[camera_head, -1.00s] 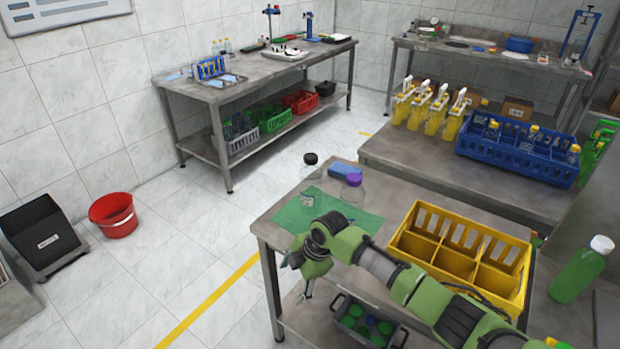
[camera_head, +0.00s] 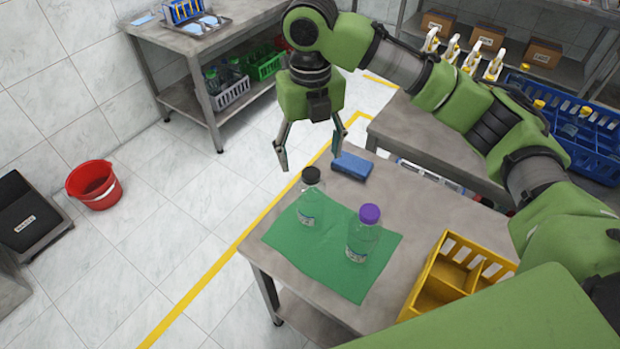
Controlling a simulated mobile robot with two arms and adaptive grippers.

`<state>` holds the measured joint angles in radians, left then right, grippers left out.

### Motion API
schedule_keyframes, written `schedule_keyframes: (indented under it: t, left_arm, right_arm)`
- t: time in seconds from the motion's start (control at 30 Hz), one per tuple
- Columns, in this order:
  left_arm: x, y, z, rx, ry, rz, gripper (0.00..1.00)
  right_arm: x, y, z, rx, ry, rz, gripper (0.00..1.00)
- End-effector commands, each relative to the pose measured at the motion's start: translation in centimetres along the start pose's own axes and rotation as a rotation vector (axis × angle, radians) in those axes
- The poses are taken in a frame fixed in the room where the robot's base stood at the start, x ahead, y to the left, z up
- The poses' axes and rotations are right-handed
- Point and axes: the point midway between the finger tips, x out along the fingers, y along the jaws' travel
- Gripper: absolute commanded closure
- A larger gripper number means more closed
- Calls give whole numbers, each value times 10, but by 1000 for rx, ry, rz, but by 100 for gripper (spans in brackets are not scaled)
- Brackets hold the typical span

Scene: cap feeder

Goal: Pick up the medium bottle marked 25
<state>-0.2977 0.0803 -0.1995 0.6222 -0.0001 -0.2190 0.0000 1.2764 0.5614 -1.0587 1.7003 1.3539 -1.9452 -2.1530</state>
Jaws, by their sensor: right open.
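Two clear bottles stand upright on a green mat (camera_head: 343,284) on the near table. The black-capped bottle (camera_head: 309,205) is at the mat's back left. The purple-capped bottle (camera_head: 362,240) is to its right and nearer. Both have small labels, too small to read, so I cannot tell which is marked 25. My right gripper (camera_head: 309,165) hangs pointing down with its fingers spread, empty, just above and behind the black-capped bottle in the picture. I cannot tell whether the fingers are around its cap or behind it. My left gripper is not in view.
A blue sponge (camera_head: 352,166) lies at the table's back edge, close to my right gripper. A yellow crate (camera_head: 438,285) stands at the right of the table. A red bucket (camera_head: 94,185) is on the floor at left.

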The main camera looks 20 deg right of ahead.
Motion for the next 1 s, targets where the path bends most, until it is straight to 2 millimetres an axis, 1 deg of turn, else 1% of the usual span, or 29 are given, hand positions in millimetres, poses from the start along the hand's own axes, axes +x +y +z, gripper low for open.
schedule_keyframes:
  t: [0.03, 0.17, 0.27, 0.4, 0.5, 0.57, 0.67, 0.77, 0.9, 1.0]
  left_arm:
    - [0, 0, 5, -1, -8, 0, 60]
    - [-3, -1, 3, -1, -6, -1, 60]
    - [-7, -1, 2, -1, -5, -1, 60]
    - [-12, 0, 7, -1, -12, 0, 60]
    - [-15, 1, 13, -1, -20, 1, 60]
    - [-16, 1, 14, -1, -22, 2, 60]
    - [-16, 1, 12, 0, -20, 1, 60]
    - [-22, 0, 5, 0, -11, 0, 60]
    - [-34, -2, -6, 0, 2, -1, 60]
    - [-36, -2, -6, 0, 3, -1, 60]
  right_arm:
    - [1, 0, 0, 1, 1, 1, 33]
    - [14, 0, 0, 3, 4, 1, 33]
    - [34, 0, -1, 3, 5, 1, 33]
    - [61, 0, 0, 3, 3, 1, 33]
    - [76, 0, 0, 4, 2, 2, 33]
    - [81, 0, 1, 4, 0, 1, 33]
    - [87, 0, 1, 4, 0, 2, 33]
    - [94, -1, 2, 5, 2, 1, 33]
    - [115, -3, 4, 5, 3, 0, 33]
    - [130, -3, 4, 4, 1, 1, 33]
